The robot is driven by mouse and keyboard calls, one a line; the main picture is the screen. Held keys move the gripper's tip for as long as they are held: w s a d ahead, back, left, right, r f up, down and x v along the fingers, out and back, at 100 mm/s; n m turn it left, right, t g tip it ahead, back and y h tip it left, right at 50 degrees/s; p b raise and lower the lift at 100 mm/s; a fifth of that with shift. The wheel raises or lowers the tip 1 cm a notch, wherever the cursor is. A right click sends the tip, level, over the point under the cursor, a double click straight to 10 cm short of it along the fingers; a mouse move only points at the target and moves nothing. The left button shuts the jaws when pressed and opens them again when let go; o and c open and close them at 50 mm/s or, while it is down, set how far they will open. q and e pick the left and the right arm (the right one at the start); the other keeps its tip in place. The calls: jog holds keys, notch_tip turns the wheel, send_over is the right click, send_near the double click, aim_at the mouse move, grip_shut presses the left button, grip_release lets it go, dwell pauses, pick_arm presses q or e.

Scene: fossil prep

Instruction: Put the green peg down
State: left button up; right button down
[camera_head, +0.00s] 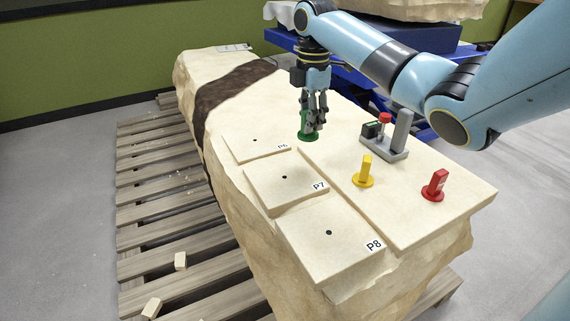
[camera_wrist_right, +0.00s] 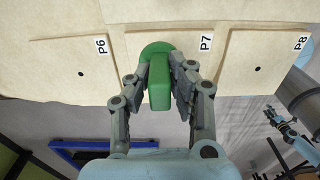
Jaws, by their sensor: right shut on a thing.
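The green peg (camera_head: 307,130) is upright at the stone slab's top, right of the P6 plate in the head view. Its round base looks at or very near the surface; I cannot tell if it touches. My right gripper (camera_head: 314,119) points down and is shut on the peg. In the right wrist view the green peg (camera_wrist_right: 159,82) stands between the two fingers of my right gripper (camera_wrist_right: 171,88), its disc base beyond them. My left gripper is not in view.
Plates P6 (camera_head: 250,148), P7 (camera_head: 275,190) and P8 (camera_head: 322,252) each have a dark hole. A yellow peg (camera_head: 364,172), a red peg (camera_head: 435,186) and a grey fixture with a red knob (camera_head: 399,140) stand to the right. A wooden pallet (camera_head: 165,215) lies below.

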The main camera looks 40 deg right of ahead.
jog(key=a+f, duration=0.1)
jog(key=a, duration=0.1)
jog(key=a+f, duration=0.2)
jog(key=a+f+b, duration=0.1)
jog(key=a, duration=0.2)
jog(key=shift+w+f, duration=0.15)
jog(key=shift+w, duration=0.2)
jog(key=shift+a+f, duration=0.1)
jog(key=shift+a, duration=0.05)
jog(key=shift+f, duration=0.3)
notch_tip(320, 180, down, 4)
jog(key=shift+r+b, duration=0.25)
jog(key=shift+b, duration=0.4)
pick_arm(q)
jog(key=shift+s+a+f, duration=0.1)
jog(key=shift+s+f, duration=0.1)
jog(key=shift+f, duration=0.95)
pick_arm(e)
jog(key=c, duration=1.2)
grip_release()
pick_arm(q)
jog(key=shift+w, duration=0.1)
